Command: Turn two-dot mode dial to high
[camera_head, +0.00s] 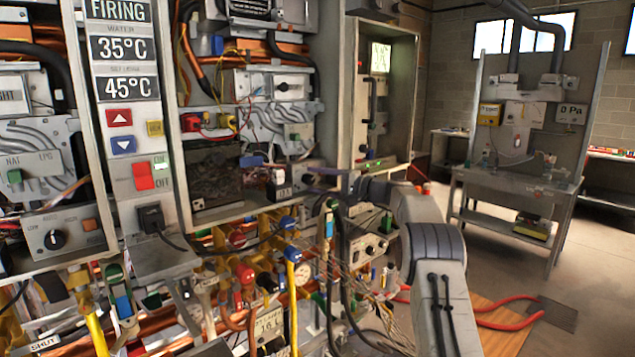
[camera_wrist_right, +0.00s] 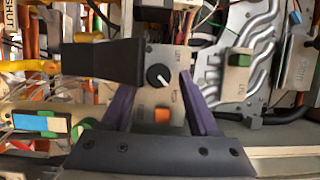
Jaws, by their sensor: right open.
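A grey control panel with a round black dial (camera_wrist_right: 158,77) and an orange button (camera_wrist_right: 162,115) faces my right wrist camera. The dial has a white pointer line slanting up and right. The dial's dots and printed labels are too small to read. My right gripper (camera_wrist_right: 160,88) is open, its purple fingers on either side of the dial with gaps, not visibly touching it. In the head view, my right gripper (camera_head: 320,182) is at the small panel (camera_head: 307,178) on the middle heater, which it partly hides. My left gripper is not in view.
A black block (camera_wrist_right: 102,62) stands close beside the dial in the wrist view. A similar panel with a black dial (camera_head: 53,240) is on the left heater. Pipes, cables and valves crowd below. A workbench (camera_head: 515,185) stands behind at right.

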